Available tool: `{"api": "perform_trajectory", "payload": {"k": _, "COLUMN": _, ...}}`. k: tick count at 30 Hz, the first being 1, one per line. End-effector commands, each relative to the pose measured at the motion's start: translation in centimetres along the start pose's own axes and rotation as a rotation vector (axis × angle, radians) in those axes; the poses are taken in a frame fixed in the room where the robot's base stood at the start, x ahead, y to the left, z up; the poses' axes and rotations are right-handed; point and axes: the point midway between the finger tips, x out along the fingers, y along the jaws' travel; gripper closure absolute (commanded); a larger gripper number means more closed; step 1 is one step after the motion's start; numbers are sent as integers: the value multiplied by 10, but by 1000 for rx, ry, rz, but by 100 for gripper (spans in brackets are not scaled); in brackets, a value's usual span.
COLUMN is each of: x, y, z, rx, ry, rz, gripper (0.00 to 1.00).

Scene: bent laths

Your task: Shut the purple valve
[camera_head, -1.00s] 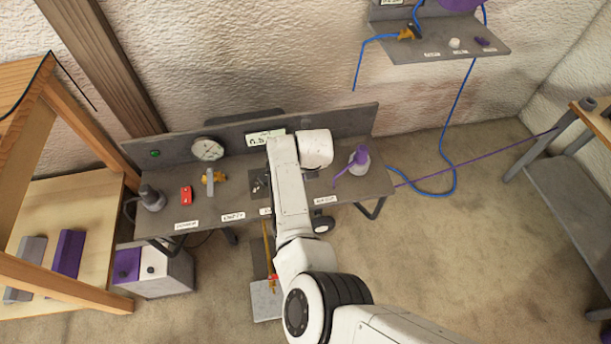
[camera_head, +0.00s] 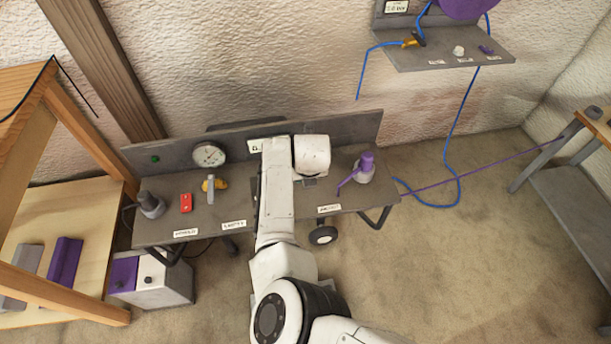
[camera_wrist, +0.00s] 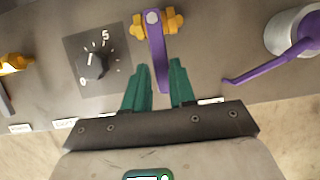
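The purple valve has a brass body and a purple lever (camera_wrist: 158,52), seen in the wrist view at top centre. The lever points from the brass body down the picture towards my gripper. My gripper (camera_wrist: 160,70) is open, its two green fingers on either side of the lever's lower end in the picture. I see gaps on both sides, so the fingers do not appear to be closed on it; their height relative to the lever is unclear.
A dial (camera_wrist: 95,62) is left of the lever, with a brass valve with a grey lever (camera_head: 211,188) farther left. A grey pot with a purple handle (camera_head: 362,168) stands at right on the bench (camera_head: 290,212). A gauge (camera_head: 208,154) and a red switch (camera_head: 186,203) are at left.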

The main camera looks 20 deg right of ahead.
Motion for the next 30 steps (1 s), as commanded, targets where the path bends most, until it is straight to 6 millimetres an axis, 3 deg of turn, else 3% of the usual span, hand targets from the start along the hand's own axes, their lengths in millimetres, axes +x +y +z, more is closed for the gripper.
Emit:
{"api": "perform_trajectory", "payload": {"k": 6, "x": 0, "y": 0, "z": -1, "rx": -1, "ry": 2, "rz": -1, "gripper": 55}}
{"api": "perform_trajectory", "payload": {"k": 17, "x": -7, "y": 0, "z": 0, "rx": -2, "ry": 1, "rz": -2, "gripper": 55}}
{"api": "perform_trajectory", "payload": {"k": 30, "x": -79, "y": 0, "z": 0, "rx": 0, "ry": -1, "rz": -1, "gripper": 55}}
